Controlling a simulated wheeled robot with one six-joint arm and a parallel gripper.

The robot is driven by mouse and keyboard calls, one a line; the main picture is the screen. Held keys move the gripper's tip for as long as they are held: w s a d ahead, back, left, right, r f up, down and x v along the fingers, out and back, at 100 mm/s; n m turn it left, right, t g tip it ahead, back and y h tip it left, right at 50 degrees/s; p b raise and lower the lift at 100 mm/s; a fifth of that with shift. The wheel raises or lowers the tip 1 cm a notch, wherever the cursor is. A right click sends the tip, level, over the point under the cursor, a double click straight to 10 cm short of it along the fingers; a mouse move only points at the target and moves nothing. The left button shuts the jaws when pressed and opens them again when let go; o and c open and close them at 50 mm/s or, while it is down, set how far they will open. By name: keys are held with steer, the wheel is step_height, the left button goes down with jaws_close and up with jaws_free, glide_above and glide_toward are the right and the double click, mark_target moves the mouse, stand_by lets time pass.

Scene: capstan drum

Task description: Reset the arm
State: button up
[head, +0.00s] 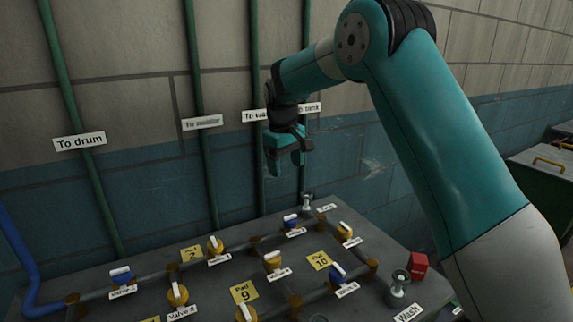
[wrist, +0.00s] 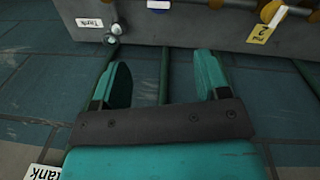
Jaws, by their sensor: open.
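My gripper (head: 285,158) hangs from my raised teal arm in the head view, above the back edge of the valve table (head: 220,290) and in front of the wall pipes. Its fingers point down and stand apart with nothing between them. In the wrist view my gripper (wrist: 163,82) is also open and empty, its two teal fingers apart.
The table carries pipes with several blue and yellow valves, yellow pad labels, and a red block (head: 418,266) at the right. Green pipes (head: 205,120) run up the wall behind my gripper. A dark green cabinet (head: 545,175) stands at the far right.

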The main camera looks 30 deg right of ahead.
stand_by(0.4)
steer(key=s+a+r+n+y, duration=0.1)
steer(key=s+a+r, duration=0.2)
steer(key=s+a, duration=0.3)
steer(key=s+a+r+n+y, duration=0.1)
steer(key=s+a+r+n, duration=0.1)
steer(key=s+a, duration=0.45)
steer(key=s+a+y, duration=0.1)
steer(key=s+a, duration=0.2)
steer(key=s, duration=0.9)
steer(key=s+a+n+y, duration=0.1)
steer(key=s+a+y, duration=0.1)
steer(key=s, duration=0.9)
steer(key=shift+s+a+f+n, duration=0.3)
steer(key=shift+s+a+f, duration=0.1)
steer(key=shift+a, duration=0.05)
